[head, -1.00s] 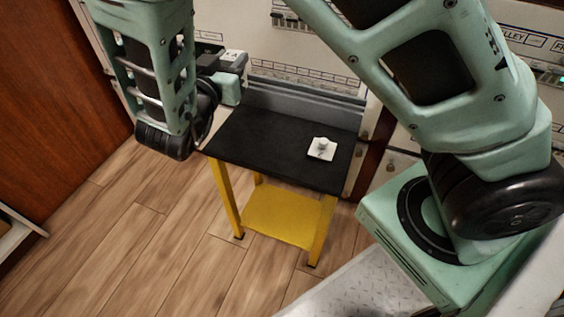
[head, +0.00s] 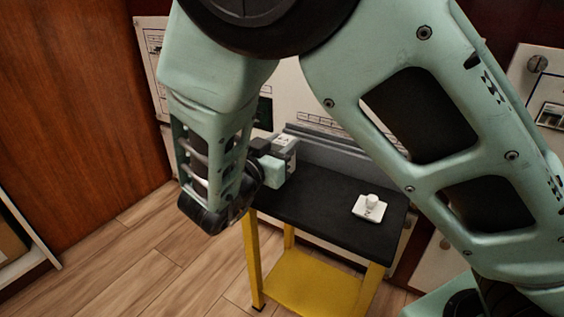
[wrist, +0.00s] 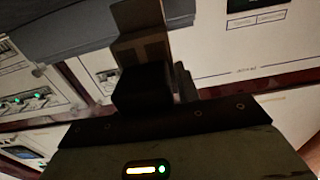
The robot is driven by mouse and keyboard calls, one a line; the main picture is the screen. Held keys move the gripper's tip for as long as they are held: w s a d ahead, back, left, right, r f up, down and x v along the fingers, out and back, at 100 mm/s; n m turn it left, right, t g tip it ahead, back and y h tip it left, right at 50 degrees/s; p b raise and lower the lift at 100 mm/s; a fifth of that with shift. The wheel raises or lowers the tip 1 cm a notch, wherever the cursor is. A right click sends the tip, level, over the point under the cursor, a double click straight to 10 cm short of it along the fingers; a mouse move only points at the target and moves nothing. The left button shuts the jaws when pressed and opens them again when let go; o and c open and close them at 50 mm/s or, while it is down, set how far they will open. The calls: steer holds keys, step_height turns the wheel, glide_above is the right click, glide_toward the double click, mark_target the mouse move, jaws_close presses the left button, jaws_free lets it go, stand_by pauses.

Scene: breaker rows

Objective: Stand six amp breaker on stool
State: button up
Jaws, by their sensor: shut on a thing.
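My gripper (head: 272,162) is at the left end of the stool, shut on a small pale grey block, which I take to be the breaker (head: 286,146). The block is partly hidden by the gripper; its rating cannot be read. In the wrist view the jaws (wrist: 143,80) are dark, with a brownish-grey block (wrist: 143,47) just beyond them. The stool (head: 328,205) has a black top and yellow legs with a lower yellow shelf. The block seems to be over or beside the top's left back corner; I cannot tell whether it touches.
A white dish with a small white cup-like piece (head: 371,205) sits on the right part of the stool top. A grey ledge (head: 330,156) and pale panels (head: 150,50) stand behind. A brown wooden wall (head: 70,110) is at left. The middle of the stool top is clear.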

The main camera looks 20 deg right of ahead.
step_height(320, 180, down, 2)
steer(key=shift+f+b, duration=0.2)
steer(key=shift+b, duration=0.15)
steer(key=shift+r, duration=0.1)
steer(key=o, duration=1.1)
